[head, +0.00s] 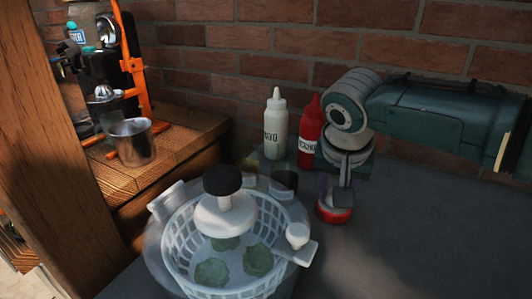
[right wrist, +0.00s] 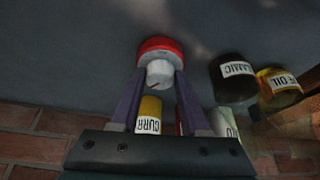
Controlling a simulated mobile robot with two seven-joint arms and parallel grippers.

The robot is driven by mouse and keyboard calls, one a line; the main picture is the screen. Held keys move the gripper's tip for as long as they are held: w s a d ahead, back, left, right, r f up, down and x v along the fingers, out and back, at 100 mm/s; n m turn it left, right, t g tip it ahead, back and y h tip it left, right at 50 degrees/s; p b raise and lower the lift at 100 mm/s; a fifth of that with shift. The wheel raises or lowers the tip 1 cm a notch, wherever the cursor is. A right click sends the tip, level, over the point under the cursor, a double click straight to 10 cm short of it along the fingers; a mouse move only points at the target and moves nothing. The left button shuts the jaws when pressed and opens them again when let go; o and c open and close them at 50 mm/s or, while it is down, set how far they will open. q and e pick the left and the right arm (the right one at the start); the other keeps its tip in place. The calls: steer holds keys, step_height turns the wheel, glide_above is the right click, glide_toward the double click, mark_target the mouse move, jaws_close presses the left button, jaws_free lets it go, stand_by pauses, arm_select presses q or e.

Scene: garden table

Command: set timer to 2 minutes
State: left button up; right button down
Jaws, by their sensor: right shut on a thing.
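The timer (head: 334,213) is a small round red device standing on the dark tabletop, right of the basket. The right wrist view shows its red body (right wrist: 160,45) with a white dial (right wrist: 160,73) bearing a small red mark. I cannot read the setting. My right gripper (head: 345,190) reaches down onto the timer from above in the head view. Its two purple fingers (right wrist: 160,84) are shut on the white dial, one at each side. The timer rests on the table. My left gripper is not in view.
A white basket (head: 180,238) with green pieces stands left of the timer. A mayo bottle (head: 275,128) and red bottle (head: 308,125) stand behind it. Balsamic (right wrist: 232,78) and oil bottles (right wrist: 277,88) show in the wrist view. The tabletop right of the timer is clear.

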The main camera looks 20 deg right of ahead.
stand_by(0.3)
steer(key=shift+c, duration=2)
jaws_free()
steer(key=shift+r, duration=0.1)
steer(key=shift+s+a+r+p, duration=0.1)
steer(key=shift+a+r+p, duration=0.05)
steer(key=shift+r+p, duration=0.2)
steer(key=p+v, duration=0.2)
steer(key=v, duration=0.7)
